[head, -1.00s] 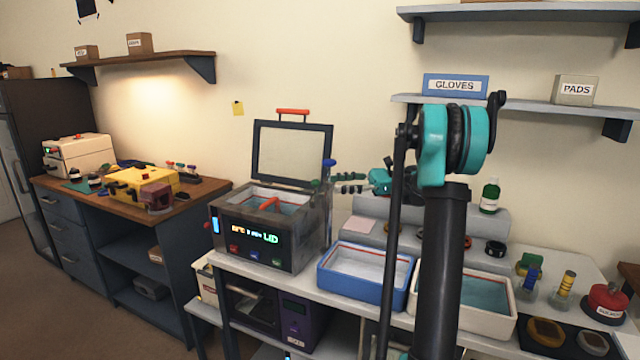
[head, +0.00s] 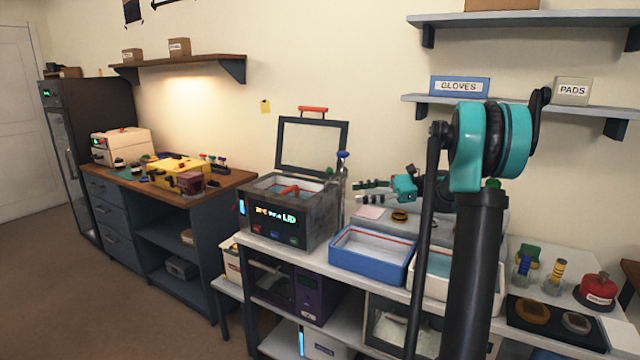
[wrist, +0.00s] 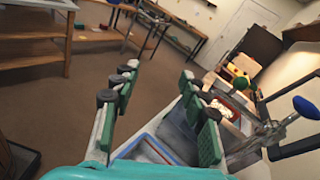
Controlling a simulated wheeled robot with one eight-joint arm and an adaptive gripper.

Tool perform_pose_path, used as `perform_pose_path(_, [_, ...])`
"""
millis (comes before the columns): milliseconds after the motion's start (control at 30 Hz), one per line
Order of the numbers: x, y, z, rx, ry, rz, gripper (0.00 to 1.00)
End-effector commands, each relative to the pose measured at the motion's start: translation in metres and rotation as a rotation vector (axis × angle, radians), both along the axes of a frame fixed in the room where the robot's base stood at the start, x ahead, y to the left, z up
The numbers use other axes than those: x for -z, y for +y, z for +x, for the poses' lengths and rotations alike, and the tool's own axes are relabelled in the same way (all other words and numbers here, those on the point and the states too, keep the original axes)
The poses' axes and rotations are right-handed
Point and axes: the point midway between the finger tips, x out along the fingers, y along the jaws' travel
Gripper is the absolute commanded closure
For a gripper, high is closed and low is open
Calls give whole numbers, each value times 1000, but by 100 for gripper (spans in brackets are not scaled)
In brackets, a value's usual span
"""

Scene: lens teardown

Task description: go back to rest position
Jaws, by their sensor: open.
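My gripper (head: 372,191) is open and empty. In the head view it is raised over the right workbench, just right of the grey box machine (head: 285,218) with its lid standing open. In the wrist view my two fingers (wrist: 165,112) are spread wide with only floor and bench between them. My arm's dark column and teal joint hide part of the bench in the head view.
A blue tray (head: 371,262) and a cream tray (head: 430,291) stand on the bench. Shelves hang above; floor (head: 90,270) at left is open.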

Motion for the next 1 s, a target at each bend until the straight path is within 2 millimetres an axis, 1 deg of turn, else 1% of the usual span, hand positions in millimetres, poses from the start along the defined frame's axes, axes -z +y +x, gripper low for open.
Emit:
perform_pose_path(167, [16,16,-16,14,-57,-84,56])
perform_pose_path(367, [46,35,-43,20,-161,-231,56])
perform_pose_path(467, [68,44,-64,12,-240,-336,56])
perform_pose_path(567, [98,50,-94,-15,-355,-478,56])
perform_pose_path(600, [111,50,-108,-33,-407,-543,56])
perform_pose_path(667, [131,48,-128,-68,-489,-639,56])
perform_pose_path(700, [144,46,-141,-95,-545,-702,56])
perform_pose_path(767, [163,39,-161,-145,-629,-797,56])
perform_pose_path(800, [176,34,-175,-182,-686,-860,56])
perform_pose_path(867, [193,24,-194,-247,-774,-952,56])
perform_pose_path(1000, [229,-4,-238,-429,-975,-1155,56])
